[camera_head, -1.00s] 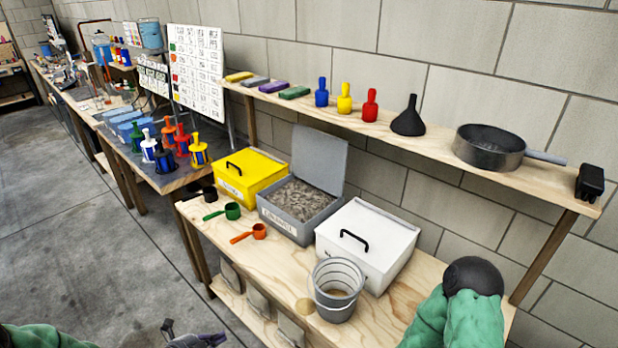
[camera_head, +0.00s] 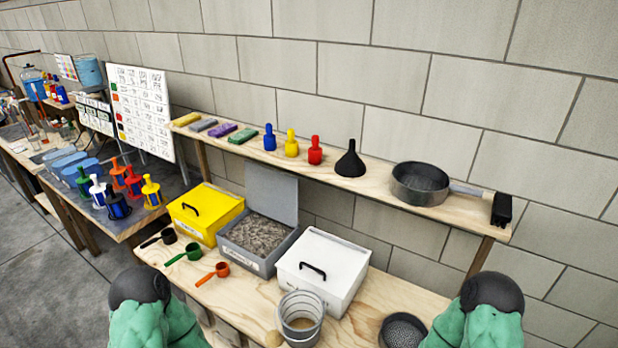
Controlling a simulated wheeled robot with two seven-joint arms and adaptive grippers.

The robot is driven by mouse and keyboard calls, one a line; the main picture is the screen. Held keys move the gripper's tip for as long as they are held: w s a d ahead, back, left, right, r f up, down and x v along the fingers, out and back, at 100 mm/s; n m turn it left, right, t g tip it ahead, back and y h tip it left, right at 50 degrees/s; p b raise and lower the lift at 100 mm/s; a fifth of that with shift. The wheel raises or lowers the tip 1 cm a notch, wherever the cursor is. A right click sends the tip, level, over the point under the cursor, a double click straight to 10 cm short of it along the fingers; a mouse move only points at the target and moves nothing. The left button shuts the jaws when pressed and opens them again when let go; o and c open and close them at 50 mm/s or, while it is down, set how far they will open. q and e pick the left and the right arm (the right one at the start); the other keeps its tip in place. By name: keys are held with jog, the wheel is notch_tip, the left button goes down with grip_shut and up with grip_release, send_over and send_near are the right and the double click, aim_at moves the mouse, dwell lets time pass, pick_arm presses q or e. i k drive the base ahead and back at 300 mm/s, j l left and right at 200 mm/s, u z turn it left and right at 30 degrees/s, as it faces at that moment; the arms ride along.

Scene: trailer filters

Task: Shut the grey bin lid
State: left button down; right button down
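The grey bin (camera_head: 256,262) stands on the wooden bench between the yellow bin and the white bin. It is full of loose grey material, and its grey lid (camera_head: 271,190) stands upright, open, along the back edge near the wall. In the head view my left arm comes in at the lower left and my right arm at the lower right. Both show green sleeves with dark round joints. Neither gripper's fingers are in the picture, and neither arm touches the bin or its lid.
A yellow bin (camera_head: 206,213) and a white bin (camera_head: 322,273), both lidded, flank the grey bin. Green (camera_head: 184,254) and orange (camera_head: 213,275) scoops lie in front. A metal bucket (camera_head: 301,318) stands front right. A shelf (camera_head: 374,180) with bottles, a funnel (camera_head: 351,162) and a pan (camera_head: 420,184) runs above.

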aim_at(273, 194)
jog(key=i+j+z, duration=0.1)
jog(key=z, duration=0.35)
jog(key=j+z, duration=0.5)
jog(key=z, duration=0.35)
jog(key=j+z, duration=0.25)
jog(key=z, duration=0.2)
jog(key=j+z, duration=0.2)
jog(key=z, duration=0.25)
jog(key=k, duration=0.05)
